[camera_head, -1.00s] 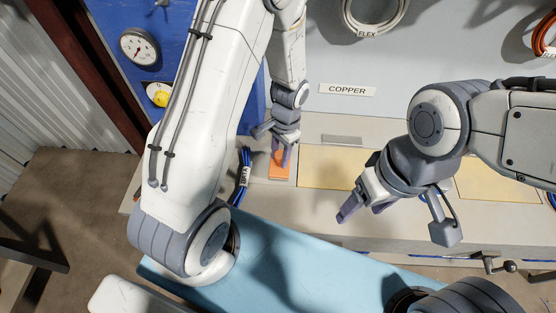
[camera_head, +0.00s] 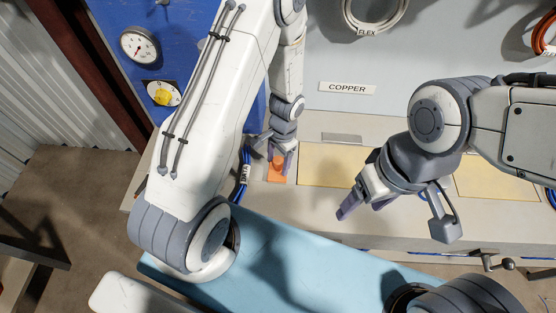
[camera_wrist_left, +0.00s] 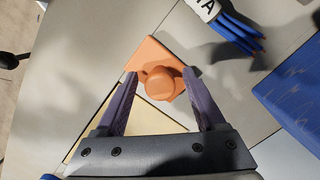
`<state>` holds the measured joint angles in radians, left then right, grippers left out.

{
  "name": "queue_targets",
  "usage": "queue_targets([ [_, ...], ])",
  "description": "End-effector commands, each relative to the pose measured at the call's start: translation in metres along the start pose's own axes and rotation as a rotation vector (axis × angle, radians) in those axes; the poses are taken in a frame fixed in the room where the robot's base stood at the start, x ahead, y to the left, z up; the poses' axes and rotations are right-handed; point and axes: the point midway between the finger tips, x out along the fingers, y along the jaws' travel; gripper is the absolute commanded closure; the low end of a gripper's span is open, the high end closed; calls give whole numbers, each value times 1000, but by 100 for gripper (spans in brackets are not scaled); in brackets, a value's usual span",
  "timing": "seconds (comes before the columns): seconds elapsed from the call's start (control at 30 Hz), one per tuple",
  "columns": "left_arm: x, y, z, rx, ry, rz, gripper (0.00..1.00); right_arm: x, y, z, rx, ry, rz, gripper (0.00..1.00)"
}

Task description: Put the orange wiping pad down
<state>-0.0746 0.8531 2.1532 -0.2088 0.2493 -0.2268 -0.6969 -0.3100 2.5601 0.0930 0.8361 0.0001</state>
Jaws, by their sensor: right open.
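The orange wiping pad (camera_head: 276,179) lies on the bench at the left end, left of the pale yellow panel. In the left wrist view the pad (camera_wrist_left: 148,51) shows its round knob (camera_wrist_left: 160,84) facing the camera. My left gripper (camera_head: 279,152) is just above the pad. Its fingers (camera_wrist_left: 160,76) are spread on either side of the knob with a visible gap, so it looks open and apart from the pad. My right gripper (camera_head: 360,212) is open and empty over the front part of the bench.
A tied blue cable bundle (camera_head: 244,176) with a white tag lies close to the left of the pad. The pale yellow panel (camera_head: 335,168) is clear under the COPPER label (camera_head: 347,88). A blue panel with a gauge (camera_head: 139,46) stands at the back left.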

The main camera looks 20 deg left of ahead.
Motion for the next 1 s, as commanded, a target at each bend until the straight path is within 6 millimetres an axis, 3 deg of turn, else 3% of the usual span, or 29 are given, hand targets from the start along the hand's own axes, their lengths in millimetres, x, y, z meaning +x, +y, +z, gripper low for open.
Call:
queue_targets([
  [0.37, -8, 0, 0, -1, 2, -1, 29, -2, 0, 0, 0, 0, 0, 29],
  [0.8, -92, -1, -1, -1, 7, -3, 29, 9, 1, 0, 0, 0, 0, 29],
  [1.0, -117, 0, 0, 0, 3, -1, 29, 11, 1, 1, -1, 0, 0, 29],
])
